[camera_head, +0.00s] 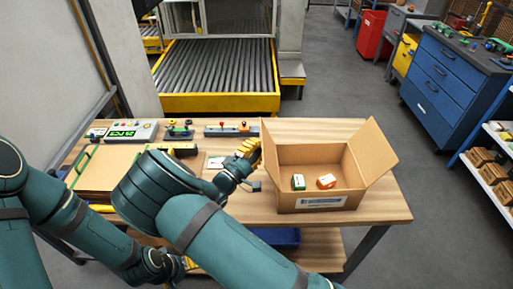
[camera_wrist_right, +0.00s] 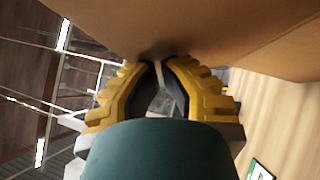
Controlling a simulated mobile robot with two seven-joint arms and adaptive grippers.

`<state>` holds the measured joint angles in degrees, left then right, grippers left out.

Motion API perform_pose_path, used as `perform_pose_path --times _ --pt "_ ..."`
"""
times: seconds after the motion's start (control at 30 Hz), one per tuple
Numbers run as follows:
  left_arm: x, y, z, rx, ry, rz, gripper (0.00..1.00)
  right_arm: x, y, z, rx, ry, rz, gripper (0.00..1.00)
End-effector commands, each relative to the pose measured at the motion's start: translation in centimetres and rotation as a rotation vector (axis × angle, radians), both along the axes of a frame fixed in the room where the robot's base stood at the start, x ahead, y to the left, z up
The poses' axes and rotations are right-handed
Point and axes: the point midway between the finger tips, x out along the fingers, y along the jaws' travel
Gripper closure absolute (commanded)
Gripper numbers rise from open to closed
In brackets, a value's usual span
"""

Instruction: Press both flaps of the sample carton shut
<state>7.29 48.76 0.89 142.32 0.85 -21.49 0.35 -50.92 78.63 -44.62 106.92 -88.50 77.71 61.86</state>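The open sample carton (camera_head: 318,204) stands on the right part of the table, its left flap (camera_head: 268,150) and right flap (camera_head: 371,150) both raised. A green-and-white box (camera_head: 298,182) and an orange-and-white box (camera_head: 326,181) lie inside. My right gripper (camera_head: 252,149) is just left of the left flap, outside the carton. In the right wrist view its yellow fingertips (camera_wrist_right: 160,64) are drawn together, close against a cardboard surface (camera_wrist_right: 215,30); I cannot tell whether they touch it. My left gripper (camera_head: 187,263) is low by the table's front edge, mostly hidden by my arms.
The wooden table (camera_head: 385,205) has bare room right of the carton. A control box (camera_head: 130,131), small devices (camera_head: 232,131) and flat cardboard (camera_head: 92,180) occupy its left and back. A roller conveyor (camera_head: 217,75) stands behind; a blue drawer cabinet (camera_head: 447,85) stands at right.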

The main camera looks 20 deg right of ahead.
Motion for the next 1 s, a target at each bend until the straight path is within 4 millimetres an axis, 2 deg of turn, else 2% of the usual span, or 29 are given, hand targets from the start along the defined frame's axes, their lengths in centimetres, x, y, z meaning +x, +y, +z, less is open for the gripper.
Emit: perform_pose_path --times 0.27,0.57,0.77,1.0 --pt "0.1 0.0 0.4 0.0 -0.002 0.002 0.04 -0.1 -0.6 0.6 0.079 -0.02 -0.002 1.0" --pt "0.2 0.1 0.8 0.001 -0.006 0.004 0.04 -0.7 -2.6 1.7 0.31 -0.078 -0.004 1.0" --pt "0.0 0.0 -0.3 0.0 -0.001 0.0 0.04 -1.2 -4.5 1.9 0.495 -0.126 -0.003 1.0" --pt "-0.7 -0.1 -2.7 -0.004 0.016 -0.013 0.04 -1.7 -6.7 1.7 0.7 -0.179 -0.003 1.0"
